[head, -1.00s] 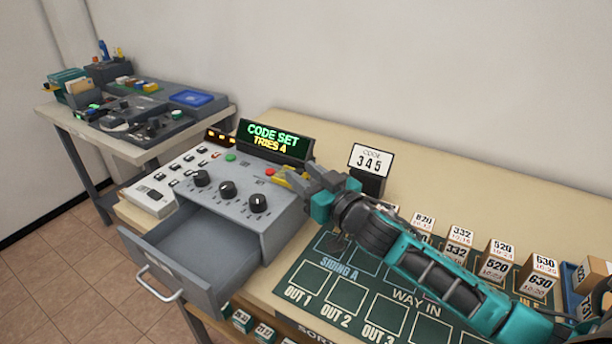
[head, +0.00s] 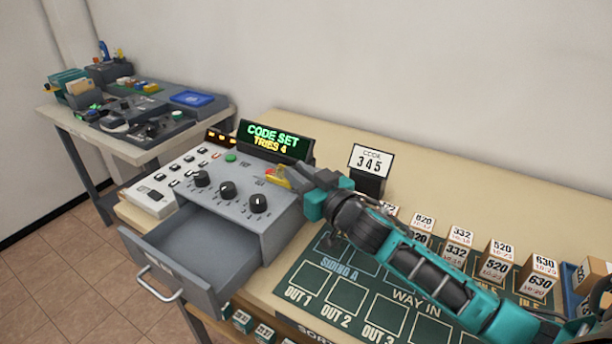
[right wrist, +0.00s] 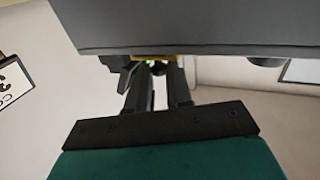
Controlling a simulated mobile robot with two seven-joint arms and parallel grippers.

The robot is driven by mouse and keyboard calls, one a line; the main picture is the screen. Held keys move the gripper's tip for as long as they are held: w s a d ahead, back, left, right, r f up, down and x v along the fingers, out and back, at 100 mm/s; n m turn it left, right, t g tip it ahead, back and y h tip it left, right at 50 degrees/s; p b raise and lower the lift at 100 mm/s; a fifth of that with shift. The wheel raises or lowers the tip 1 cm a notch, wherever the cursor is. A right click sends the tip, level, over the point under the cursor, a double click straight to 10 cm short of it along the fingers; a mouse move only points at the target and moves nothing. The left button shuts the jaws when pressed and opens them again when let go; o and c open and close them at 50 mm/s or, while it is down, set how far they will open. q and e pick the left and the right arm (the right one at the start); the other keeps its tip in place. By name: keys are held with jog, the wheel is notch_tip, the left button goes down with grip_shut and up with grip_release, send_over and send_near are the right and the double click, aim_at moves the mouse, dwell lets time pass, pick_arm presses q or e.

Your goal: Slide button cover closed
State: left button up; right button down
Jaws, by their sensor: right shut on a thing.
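The button cover (head: 272,182) is a small yellow piece on the top of the grey control console (head: 222,218), toward its right end. A bit of red shows right at the cover, and the gripper hides part of this spot. My right gripper (head: 284,180) reaches in from the right, its fingers shut on the cover. In the right wrist view, a strip of yellow (right wrist: 155,57) shows at the tips of my right gripper (right wrist: 153,75), under a large grey edge. A green button (head: 231,157) sits farther left on the console. My left gripper is not in view.
The display (head: 274,141) behind the cover reads "CODE SET TRIES 4". A code card (head: 371,160) reading 345 stands to the right. An open grey drawer (head: 185,265) juts out in front. Labelled boxes (head: 541,275) stand on the right of the table.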

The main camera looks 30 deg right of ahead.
jog(key=w+a, duration=0.1)
jog(key=w, duration=0.2)
jog(key=shift+a, duration=0.35)
jog(key=c, duration=1.5)
grip_release()
jog(key=o, duration=0.4)
jog(key=shift+w+a, duration=0.1)
jog(key=shift+o, duration=0.2)
jog(key=s+d+p, duration=0.2)
jog(key=s, duration=1.1)
jog(key=shift+p, duration=0.4)
